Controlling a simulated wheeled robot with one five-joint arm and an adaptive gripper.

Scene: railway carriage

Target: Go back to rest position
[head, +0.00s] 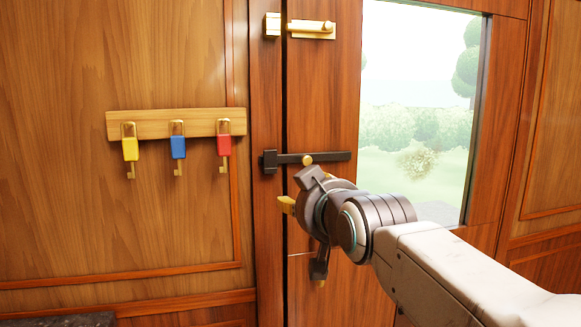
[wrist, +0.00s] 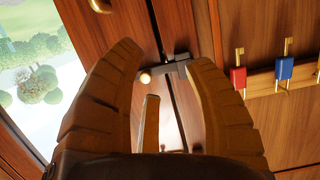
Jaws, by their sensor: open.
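My gripper (head: 303,220) is in front of the wooden door (head: 338,120), just below a dark bolt (head: 330,156) with a brass knob. Its fingers are spread, with nothing held that I can see. In the wrist view the two brown fingers (wrist: 165,62) stand apart, the dark bolt (wrist: 176,68) showing beyond them. A gold bar (wrist: 149,122) shows between the fingers; I cannot tell what it belongs to. My arm reaches in from the lower right and hides part of the door.
A brass bolt (head: 312,30) sits higher on the door. Left of the door, a wall rack (head: 150,125) holds a yellow key (head: 130,149), a blue key (head: 178,148) and a red key (head: 224,146). A window (head: 420,90) is at right. A dark surface (head: 70,319) shows at bottom left.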

